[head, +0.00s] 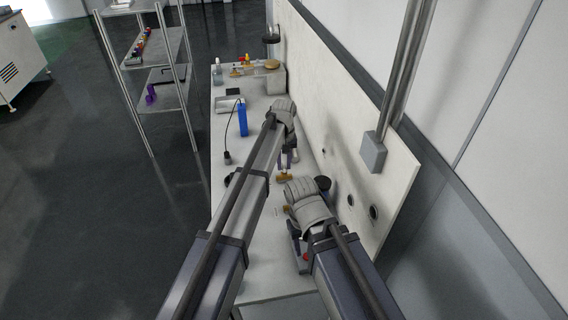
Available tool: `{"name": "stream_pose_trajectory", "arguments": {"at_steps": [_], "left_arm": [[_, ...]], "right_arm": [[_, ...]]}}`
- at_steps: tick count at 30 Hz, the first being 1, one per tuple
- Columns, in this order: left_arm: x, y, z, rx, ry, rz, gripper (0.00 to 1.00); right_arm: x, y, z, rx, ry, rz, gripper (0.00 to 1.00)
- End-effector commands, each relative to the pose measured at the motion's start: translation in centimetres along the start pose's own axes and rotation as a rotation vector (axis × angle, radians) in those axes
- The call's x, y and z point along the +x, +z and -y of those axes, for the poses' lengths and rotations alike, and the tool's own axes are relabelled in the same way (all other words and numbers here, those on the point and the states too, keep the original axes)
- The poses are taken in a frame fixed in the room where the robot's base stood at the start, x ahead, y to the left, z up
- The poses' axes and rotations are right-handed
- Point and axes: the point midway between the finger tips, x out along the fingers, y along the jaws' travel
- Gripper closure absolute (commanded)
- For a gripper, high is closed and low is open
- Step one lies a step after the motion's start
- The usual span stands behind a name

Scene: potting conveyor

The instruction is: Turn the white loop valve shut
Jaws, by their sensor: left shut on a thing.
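My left gripper (288,160) points down over the bench, beside the upright panel. It is shut at a small brass-coloured fitting, which I take to be the white loop valve (285,177). The fingers and wrist cover most of its handle, so I cannot read the handle's angle. My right gripper (300,252) is lower in the view, near the front part of the bench. Its wrist hides much of it, and I cannot tell if its jaws are open. A second brass-coloured piece (288,208) shows just left of the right wrist.
The bench (262,270) runs along a pale upright panel (345,130) with round holes. A blue device (242,118) with a cable, a tray (228,105) and small items stand farther back. A metal shelf rack (160,75) stands left, across open floor.

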Motion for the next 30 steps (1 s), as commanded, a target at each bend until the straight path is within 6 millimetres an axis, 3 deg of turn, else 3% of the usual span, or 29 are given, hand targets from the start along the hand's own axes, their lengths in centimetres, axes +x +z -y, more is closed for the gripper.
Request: {"name": "stream_pose_trajectory", "arguments": {"at_steps": [18,19,21,23,30], "left_arm": [[0.01,0.03,-0.01,-0.033,0.0,0.001,1.0],[0.01,0.02,-0.01,-0.033,0.0,0.001,0.69],[0.01,0.02,-0.01,-0.033,0.0,0.001,0.62],[0.01,0.02,0.0,-0.033,0.0,0.0,0.56],[-0.03,0.01,0.0,-0.033,0.0,0.0,0.56]], "right_arm": [[0.01,0.0,0.0,0.0,0.0,0.0,0.5],[0.01,0.0,0.0,0.0,0.0,0.0,0.5],[0.01,0.0,0.0,0.0,0.0,0.0,0.5],[0.01,0.0,0.0,0.0,0.0,0.0,0.5],[-0.03,0.0,0.0,0.0,0.0,0.0,0.5]]}}
